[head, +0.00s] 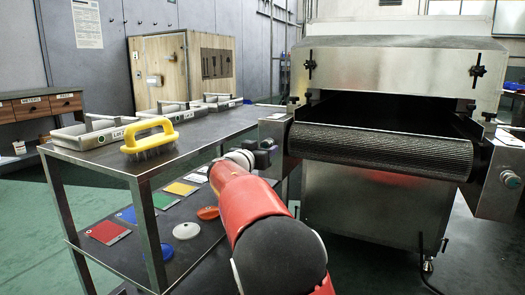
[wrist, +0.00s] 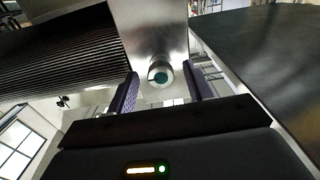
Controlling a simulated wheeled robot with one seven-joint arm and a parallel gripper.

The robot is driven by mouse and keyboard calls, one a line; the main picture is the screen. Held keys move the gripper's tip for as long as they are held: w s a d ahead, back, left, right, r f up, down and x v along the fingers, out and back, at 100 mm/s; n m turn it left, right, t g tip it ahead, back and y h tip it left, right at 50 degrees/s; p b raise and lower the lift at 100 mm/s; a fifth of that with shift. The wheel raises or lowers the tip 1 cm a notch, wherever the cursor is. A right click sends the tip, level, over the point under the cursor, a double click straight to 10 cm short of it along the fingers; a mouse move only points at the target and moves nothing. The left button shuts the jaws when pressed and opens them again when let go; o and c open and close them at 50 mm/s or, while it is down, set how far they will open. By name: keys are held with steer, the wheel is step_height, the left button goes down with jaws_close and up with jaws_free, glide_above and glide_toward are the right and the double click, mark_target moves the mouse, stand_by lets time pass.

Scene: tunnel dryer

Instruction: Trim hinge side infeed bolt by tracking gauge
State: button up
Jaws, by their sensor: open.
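The tunnel dryer (head: 400,90) stands at the right with its ribbed infeed belt (head: 385,145) between two metal side brackets. My gripper (head: 266,150) is at the left bracket (head: 275,128), seen small beyond my red arm. In the wrist view, a round metal bolt head (wrist: 160,74) with a teal centre sits on a metal plate (wrist: 152,30). My open gripper (wrist: 161,88) has one finger on each side of this bolt in the picture; I cannot tell if they touch it. A similar round bolt (head: 511,180) is on the right bracket. I cannot make out the tracking gauge.
A metal cart (head: 142,180) stands left of my arm. Its top holds trays (head: 92,136) and a yellow-handled wire brush (head: 149,138); its lower shelf has coloured cards (head: 108,232) and discs (head: 187,230). In the wrist view, a dark flat surface (wrist: 265,45) lies right of the fingers.

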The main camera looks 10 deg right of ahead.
steer(key=v, duration=0.7)
steer(key=shift+s+a, duration=0.2)
steer(key=s+d+f+g+y, duration=0.1)
steer(key=s+d+f+g, duration=0.1)
steer(key=s+d, duration=0.3)
steer(key=s+d+f+n+g+y, duration=0.1)
steer(key=s+d+f+g, duration=0.2)
steer(key=s, duration=0.4)
steer(key=s+d+f+g+y, duration=0.1)
steer(key=s+d+f+g, duration=0.1)
steer(key=s+d, duration=0.35)
steer(key=s+a+f+n+g+y, duration=0.1)
steer(key=s+a+f+n+y, duration=0.2)
steer(key=s, duration=0.5)
steer(key=s+a+f+n+y, duration=0.15)
steer(key=s+f, duration=0.25)
steer(key=s, duration=0.4)
steer(key=s+a+f+n+g+y, duration=0.1)
steer(key=s+a+f+y, duration=0.25)
steer(key=s, duration=0.45)
step_height(320, 180, up, 13)
steer(key=p, duration=1.3)
steer(key=shift+s+p, duration=0.15)
steer(key=shift+p, duration=0.15)
